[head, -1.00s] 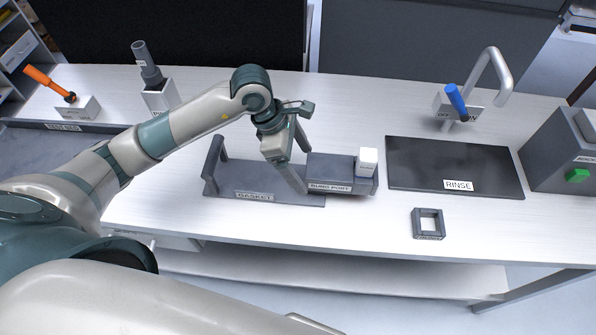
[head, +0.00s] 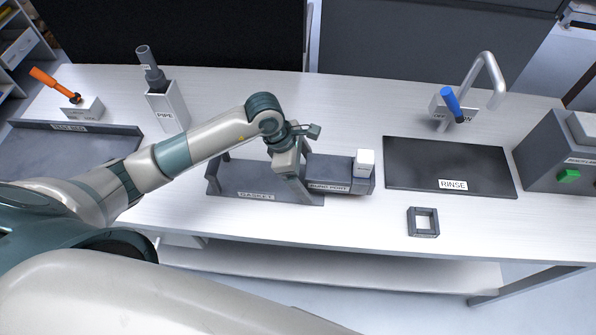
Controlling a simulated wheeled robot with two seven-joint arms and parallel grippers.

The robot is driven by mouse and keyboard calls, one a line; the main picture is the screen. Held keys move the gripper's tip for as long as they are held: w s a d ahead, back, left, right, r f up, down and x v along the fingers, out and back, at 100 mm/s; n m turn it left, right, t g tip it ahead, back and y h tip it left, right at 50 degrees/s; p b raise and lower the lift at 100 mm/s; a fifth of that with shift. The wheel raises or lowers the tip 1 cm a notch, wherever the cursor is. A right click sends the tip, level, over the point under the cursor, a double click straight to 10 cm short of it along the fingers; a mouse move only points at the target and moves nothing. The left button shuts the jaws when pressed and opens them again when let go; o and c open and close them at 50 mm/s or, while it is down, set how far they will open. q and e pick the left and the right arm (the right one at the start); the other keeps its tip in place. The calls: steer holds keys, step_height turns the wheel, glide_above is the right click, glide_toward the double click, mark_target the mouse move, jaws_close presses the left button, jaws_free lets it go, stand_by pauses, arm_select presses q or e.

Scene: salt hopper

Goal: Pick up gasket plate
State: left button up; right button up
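A dark grey stand labelled GASKET (head: 238,178) lies on the white counter near the middle, with an upright end at its left. My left gripper (head: 302,192) points down at its right end, beside the block labelled BURND PORT or similar (head: 328,171). Its fingers overlap in this view, so I cannot tell whether they are apart or hold anything, or whether they touch the stand. A dark square frame with an open centre (head: 423,210) lies flat near the front edge, apart from the gripper. I cannot tell for sure which piece is the gasket plate. My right gripper is out of view.
A white block (head: 364,162) stands at the right end of the port block. A dark RINSE mat (head: 450,166), a tap (head: 490,75) with a blue handle and a grey box with a green button (head: 568,175) are at right. A pipe holder (head: 168,108) and orange lever (head: 52,82) are at left.

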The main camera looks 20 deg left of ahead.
mark_target(307, 165)
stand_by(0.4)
arm_select(q)
steer(key=c, duration=1.6)
steer(key=shift+c, duration=0.2)
steer(key=shift+r, duration=0.2)
steer(key=shift+r+b, duration=0.75)
steer(key=shift+r, duration=0.1)
steer(key=shift+w+r+b, duration=0.1)
steer(key=shift+r+b, duration=0.4)
steer(key=shift+r, duration=0.4)
steer(key=w+d+r+b, duration=0.1)
steer(key=d+r, duration=0.1)
steer(key=d, duration=0.1)
steer(key=w+d+r+b, duration=0.3)
steer(key=w+d+r, duration=0.1)
steer(key=d, duration=0.1)
steer(key=shift+d+b, duration=0.35)
steer(key=shift+w+d+r, duration=0.35)
steer(key=shift+d+r, duration=0.25)
steer(key=shift+d, duration=0.1)
